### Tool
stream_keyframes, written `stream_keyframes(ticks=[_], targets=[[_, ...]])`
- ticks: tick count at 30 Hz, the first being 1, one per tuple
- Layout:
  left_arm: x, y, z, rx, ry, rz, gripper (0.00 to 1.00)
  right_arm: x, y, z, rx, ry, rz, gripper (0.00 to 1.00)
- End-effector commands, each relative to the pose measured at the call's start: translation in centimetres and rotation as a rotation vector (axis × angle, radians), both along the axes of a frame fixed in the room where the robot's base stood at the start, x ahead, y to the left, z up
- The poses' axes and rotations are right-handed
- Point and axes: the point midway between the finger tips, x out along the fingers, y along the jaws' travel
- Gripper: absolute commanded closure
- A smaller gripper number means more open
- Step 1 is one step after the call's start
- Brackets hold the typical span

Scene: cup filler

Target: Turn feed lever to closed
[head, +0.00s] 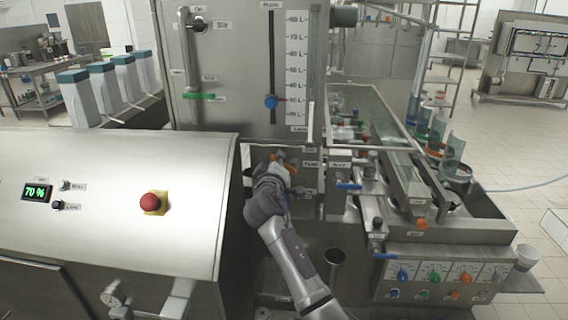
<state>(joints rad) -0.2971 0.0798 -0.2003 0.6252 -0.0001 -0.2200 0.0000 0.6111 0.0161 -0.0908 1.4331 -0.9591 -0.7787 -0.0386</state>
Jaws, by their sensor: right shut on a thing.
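My right gripper (277,172) reaches into the gap under the tall steel tank, right of the sloped control cabinet. It is shut on an orange-handled lever (289,165), which shows only in part between and beyond the fingers. This seems to be the feed lever, but its label is too small to read. The gripper hides much of the handle, so its exact angle cannot be told. My left gripper is not in view.
The control cabinet (110,200) with a red stop button (152,202) and a 70 % display (37,193) stands close on the left. A blue-handled valve (348,186) sits close on the right.

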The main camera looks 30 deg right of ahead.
Motion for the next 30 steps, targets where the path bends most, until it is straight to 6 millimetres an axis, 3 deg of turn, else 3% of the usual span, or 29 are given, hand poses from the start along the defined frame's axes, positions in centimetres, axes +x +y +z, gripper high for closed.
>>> stream_keyframes(ticks=[5,15,30], targets=[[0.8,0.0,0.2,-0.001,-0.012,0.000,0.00,0.3,0.3,-0.7,-0.148,0.090,-0.003,1.00],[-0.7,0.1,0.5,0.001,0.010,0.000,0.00,0.5,0.7,-2.1,-0.394,0.240,-0.003,1.00],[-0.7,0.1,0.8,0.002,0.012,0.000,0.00,0.6,0.8,-3.2,-0.568,0.346,-0.004,1.00]])
